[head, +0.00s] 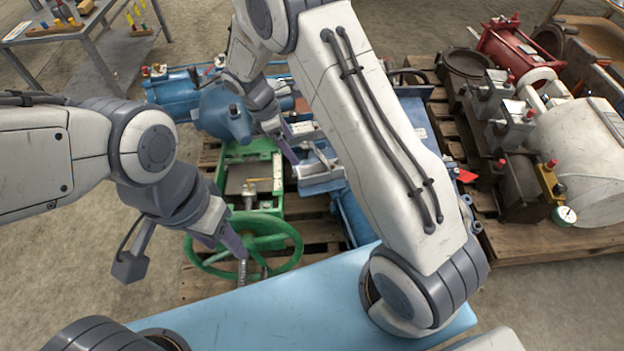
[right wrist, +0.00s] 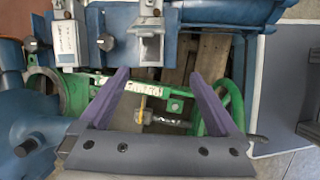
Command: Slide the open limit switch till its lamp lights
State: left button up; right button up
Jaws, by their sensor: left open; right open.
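A green valve frame (head: 249,172) with a green handwheel (head: 290,245) lies on the pallet. In the right wrist view, a white box with a label (right wrist: 65,42) and a grey box (right wrist: 150,50) sit along a blue body; I cannot tell which is the open limit switch, and no lit lamp is clear. A lettered strip (right wrist: 130,85) and a yellow pointer (right wrist: 140,112) show between my right fingers. My right gripper (head: 286,148) is open and empty above the frame; its fingers also show in the right wrist view (right wrist: 162,76). My left gripper (head: 233,243) is open over the handwheel.
Blue machinery (head: 215,105) stands behind the green frame. A second pallet (head: 530,235) at right bears a red cylinder (head: 510,48) and a white tank (head: 585,150). A table (head: 75,35) stands at the far left. Floor at left is clear.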

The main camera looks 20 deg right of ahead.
jog(key=n+b, duration=0.1)
send_near(312, 170)
jog(key=shift+w+a+f, duration=0.15)
jog(key=shift+f, duration=0.2)
jog(key=b+x, duration=0.2)
jog(key=x, duration=0.3)
jog(key=b+x, duration=0.3)
jog(key=x, duration=0.2)
jog(key=shift+d+r, duration=0.15)
jog(key=shift+d, duration=0.05)
pick_arm(q)
notch_tip(312, 170, down, 7)
